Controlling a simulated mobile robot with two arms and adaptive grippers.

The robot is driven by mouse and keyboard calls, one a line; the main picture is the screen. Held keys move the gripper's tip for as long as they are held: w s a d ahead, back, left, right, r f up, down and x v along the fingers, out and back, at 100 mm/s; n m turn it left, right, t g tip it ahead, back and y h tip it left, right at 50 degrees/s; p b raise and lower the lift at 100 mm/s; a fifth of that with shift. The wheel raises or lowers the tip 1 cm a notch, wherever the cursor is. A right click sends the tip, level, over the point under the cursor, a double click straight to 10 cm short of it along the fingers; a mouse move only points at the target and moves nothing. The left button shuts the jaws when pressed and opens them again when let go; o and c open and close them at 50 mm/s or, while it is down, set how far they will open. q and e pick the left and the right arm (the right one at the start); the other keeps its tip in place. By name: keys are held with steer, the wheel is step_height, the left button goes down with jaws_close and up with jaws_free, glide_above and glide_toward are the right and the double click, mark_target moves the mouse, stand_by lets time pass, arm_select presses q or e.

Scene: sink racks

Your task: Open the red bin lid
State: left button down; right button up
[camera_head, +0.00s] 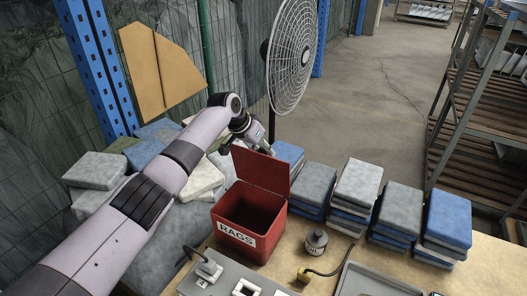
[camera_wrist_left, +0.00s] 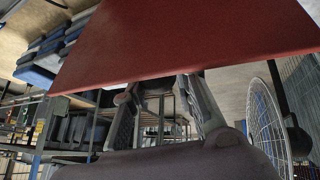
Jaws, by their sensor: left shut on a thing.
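The red bin (camera_head: 243,222), labelled RAGS, stands on the wooden table with its open top showing. Its red lid (camera_head: 260,171) is raised and stands up, tilted slightly back, along the bin's rear edge. My left gripper (camera_head: 264,147) is at the lid's upper edge, reaching it from behind, and is shut on the lid. In the left wrist view the lid (camera_wrist_left: 180,40) fills the upper part, and the gripper's fingers (camera_wrist_left: 160,88) meet its edge. The fingertips are partly hidden by the lid. My right gripper is not in view.
Stacks of folded grey and blue cloths (camera_head: 357,185) stand behind and right of the bin. A grey panel (camera_head: 232,282) with sockets lies in front. A large fan (camera_head: 292,55) stands behind my arm.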

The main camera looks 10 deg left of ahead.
arm_select(q)
steer(key=shift+f, duration=0.2)
steer(key=c, duration=1.7)
jaws_free()
steer(key=o, duration=0.4)
steer(key=shift+w+d+f, duration=0.1)
steer(key=shift+w, duration=0.1)
steer(key=shift+s, duration=0.1)
steer(key=shift+r, duration=0.2)
steer(key=v, duration=1.2)
steer(key=shift+f, duration=0.1)
